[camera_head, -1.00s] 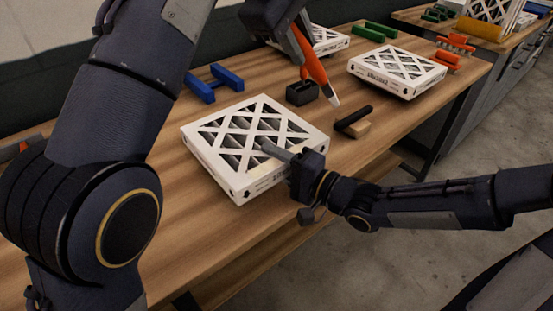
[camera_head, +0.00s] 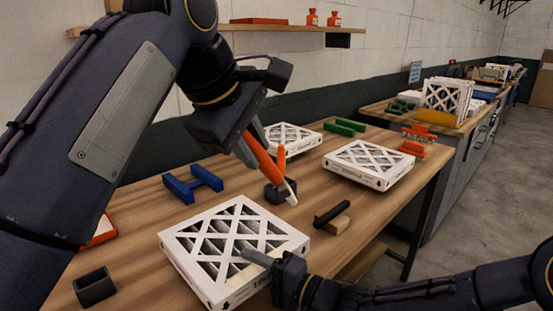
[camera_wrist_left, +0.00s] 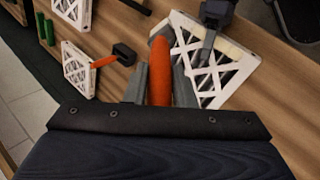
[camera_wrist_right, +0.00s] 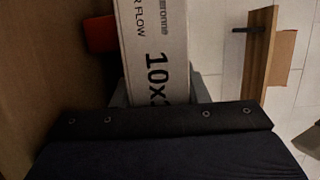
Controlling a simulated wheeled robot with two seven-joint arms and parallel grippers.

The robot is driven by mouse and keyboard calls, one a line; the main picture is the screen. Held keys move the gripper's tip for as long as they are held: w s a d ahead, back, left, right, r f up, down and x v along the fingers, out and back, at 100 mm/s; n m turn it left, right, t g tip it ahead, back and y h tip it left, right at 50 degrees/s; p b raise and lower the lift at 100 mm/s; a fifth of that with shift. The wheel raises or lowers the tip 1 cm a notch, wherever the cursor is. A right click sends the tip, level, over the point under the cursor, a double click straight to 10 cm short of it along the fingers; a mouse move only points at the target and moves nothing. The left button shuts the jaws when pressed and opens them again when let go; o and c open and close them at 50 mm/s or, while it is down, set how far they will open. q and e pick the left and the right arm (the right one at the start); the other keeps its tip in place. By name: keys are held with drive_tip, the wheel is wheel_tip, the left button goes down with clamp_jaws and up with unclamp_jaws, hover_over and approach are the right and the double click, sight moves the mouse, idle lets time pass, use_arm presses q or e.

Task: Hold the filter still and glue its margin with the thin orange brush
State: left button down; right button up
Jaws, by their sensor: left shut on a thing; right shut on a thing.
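The white filter (camera_head: 290,243) with a lattice top lies flat on the table. My right gripper (camera_head: 262,262) is shut on its near right side, with one finger over the top. The right wrist view shows the printed filter wall (camera_wrist_right: 160,50) between the fingers. My left gripper (camera_head: 251,143) is shut on the orange brush (camera_head: 261,160) and holds it in the air beyond the filter, pale tip down and clear of it. The left wrist view shows the brush handle (camera_wrist_left: 160,75) between the fingers.
A black holder (camera_head: 275,194) with another orange handle (camera_head: 281,160) stands behind the filter. A blue H-shaped piece (camera_head: 192,184), a black-handled brush (camera_head: 333,215), an empty black holder (camera_head: 95,288) and two more filters (camera_head: 370,163) (camera_head: 291,137) are on the table (camera_head: 135,215).

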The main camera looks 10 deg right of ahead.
use_arm(q)
drive_tip(key=shift+s+a+r, duration=0.25)
drive_tip(key=shift+s+a, duration=0.3)
drive_tip(key=shift+a, duration=0.05)
drive_tip(key=shift+t, duration=0.3)
drive_tip(key=shift+a+f, duration=0.2)
drive_tip(key=shift+f, duration=2.2)
drive_tip(key=shift+r, duration=0.1)
